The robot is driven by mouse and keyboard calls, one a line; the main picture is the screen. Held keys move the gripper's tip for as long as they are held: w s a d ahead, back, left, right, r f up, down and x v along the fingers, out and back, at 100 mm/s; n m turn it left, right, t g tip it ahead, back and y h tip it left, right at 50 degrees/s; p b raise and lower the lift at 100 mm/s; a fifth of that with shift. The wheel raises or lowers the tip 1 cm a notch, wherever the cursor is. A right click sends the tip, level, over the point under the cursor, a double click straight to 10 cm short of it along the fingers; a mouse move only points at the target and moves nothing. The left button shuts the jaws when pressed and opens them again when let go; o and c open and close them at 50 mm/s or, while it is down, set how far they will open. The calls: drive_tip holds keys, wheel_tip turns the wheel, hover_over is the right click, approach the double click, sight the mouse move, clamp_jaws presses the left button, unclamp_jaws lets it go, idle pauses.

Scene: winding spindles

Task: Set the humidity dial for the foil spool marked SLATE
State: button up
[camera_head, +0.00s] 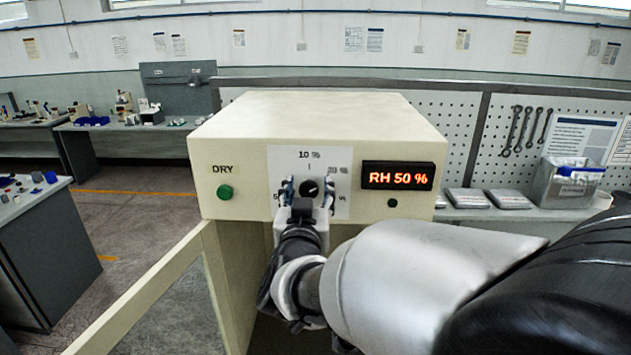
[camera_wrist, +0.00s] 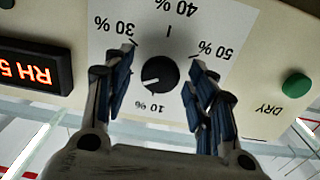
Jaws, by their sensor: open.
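The humidity dial is a round black knob (camera_head: 311,187) on a white plate (camera_head: 338,157) on the front of a cream box (camera_head: 240,140). In the wrist view the knob (camera_wrist: 160,73) shows a white mark towards its lower left, and the percent labels around it appear upside down. My gripper (camera_head: 308,191) is open, with one finger on either side of the knob; gaps show between the fingers and the knob in the wrist view (camera_wrist: 161,76). An orange display (camera_head: 398,176) reads RH 50 %. No spool marked SLATE is visible.
A green DRY button (camera_head: 225,192) is left of the dial. A small dark round spot (camera_head: 392,202) lies below the display. Side benches hold small items, and a grey bin (camera_head: 565,186) stands at the right. My arm covers the lower right.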

drive_tip(key=s, duration=1.2)
drive_tip(key=shift+a, duration=0.2)
